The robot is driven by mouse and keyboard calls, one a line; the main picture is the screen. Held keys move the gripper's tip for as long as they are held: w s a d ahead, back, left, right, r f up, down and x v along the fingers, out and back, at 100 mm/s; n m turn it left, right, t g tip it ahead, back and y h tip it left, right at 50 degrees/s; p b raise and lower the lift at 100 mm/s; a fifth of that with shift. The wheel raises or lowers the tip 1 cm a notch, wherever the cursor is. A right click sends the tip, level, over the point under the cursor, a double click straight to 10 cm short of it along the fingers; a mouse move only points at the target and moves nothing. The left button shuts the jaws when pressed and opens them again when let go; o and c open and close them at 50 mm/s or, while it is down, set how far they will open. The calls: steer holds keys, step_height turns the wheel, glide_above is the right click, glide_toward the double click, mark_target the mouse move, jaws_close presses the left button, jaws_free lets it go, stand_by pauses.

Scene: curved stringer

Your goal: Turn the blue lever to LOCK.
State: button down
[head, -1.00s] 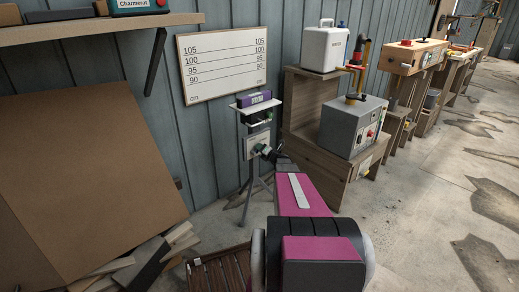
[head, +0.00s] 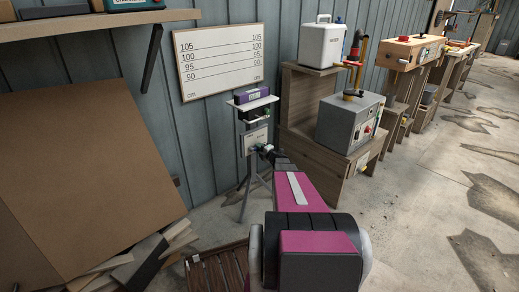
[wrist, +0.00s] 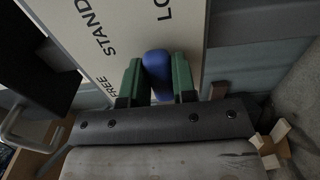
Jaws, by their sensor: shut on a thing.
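The blue lever (wrist: 157,72) shows in the wrist view as a rounded blue grip on a pale panel (wrist: 105,22). The panel carries the words FREE, STAND (cut off) and LO (cut off). My gripper (wrist: 157,78) has its green fingers on both sides of the lever and is shut on it. In the head view, my gripper (head: 266,149) is at the white panel (head: 253,139) on a grey stand. The lever is too small and covered to make out there. Its pivot is hidden, and I cannot tell which word it points at.
A purple box (head: 252,93) sits on the stand's top shelf. A wooden bench (head: 325,157) with a grey machine (head: 349,122) stands close on the right. Brown boards (head: 80,170) lean at left, with wood scraps (head: 150,258) on the floor. Open floor lies at right.

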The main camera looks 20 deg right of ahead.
stand_by(0.4)
steer(key=c, duration=0.9)
jaws_free()
steer(key=v, duration=1.1)
